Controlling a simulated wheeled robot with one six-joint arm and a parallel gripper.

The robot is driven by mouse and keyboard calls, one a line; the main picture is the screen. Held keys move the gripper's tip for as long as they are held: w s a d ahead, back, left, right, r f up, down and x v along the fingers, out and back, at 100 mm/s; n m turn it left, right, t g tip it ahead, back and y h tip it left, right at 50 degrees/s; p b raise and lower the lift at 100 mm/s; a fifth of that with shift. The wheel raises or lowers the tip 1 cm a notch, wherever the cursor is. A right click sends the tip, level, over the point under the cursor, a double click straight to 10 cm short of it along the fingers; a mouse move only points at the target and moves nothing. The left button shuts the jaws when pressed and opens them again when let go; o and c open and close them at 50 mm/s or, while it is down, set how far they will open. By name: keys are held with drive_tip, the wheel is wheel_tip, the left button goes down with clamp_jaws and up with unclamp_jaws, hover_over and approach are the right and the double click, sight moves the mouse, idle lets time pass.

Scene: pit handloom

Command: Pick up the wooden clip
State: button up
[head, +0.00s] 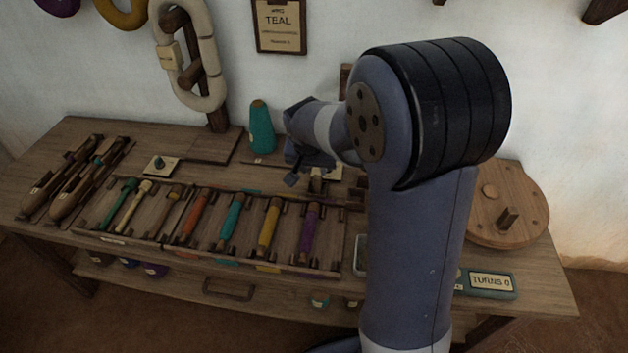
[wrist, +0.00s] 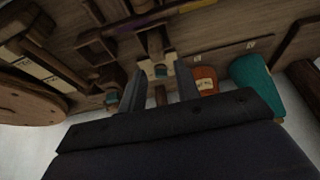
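My gripper (wrist: 161,84) is open, its two fingers apart in the wrist view. Between and just beyond the fingertips is a small pale wooden piece with a teal patch (wrist: 161,58), which looks like the wooden clip. I cannot tell its exact shape, and neither finger clearly touches it. In the head view my gripper (head: 304,176) is low over the back of the bench, and a small wooden piece (head: 317,184) shows beside it, in front of a pale pad (head: 331,172). My arm hides part of this area.
A teal cone (head: 261,128) stands left of my gripper; it also shows in the wrist view (wrist: 257,84), beside an orange one (wrist: 206,80). A tray of coloured bobbins (head: 232,222) lies in front. A round wooden disc (head: 508,203) is at right. A cream hank (head: 190,52) hangs behind.

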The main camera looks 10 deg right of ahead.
sight(317, 178)
drive_tip(key=b+x, duration=0.1)
drive_tip(key=x, duration=0.6)
drive_tip(key=shift+d+f, duration=0.2)
drive_tip(key=shift+f, duration=0.15)
clamp_jaws()
wheel_tip(317, 178, up, 10)
drive_tip(key=shift+r+p, duration=0.1)
drive_tip(key=shift+p, duration=0.8)
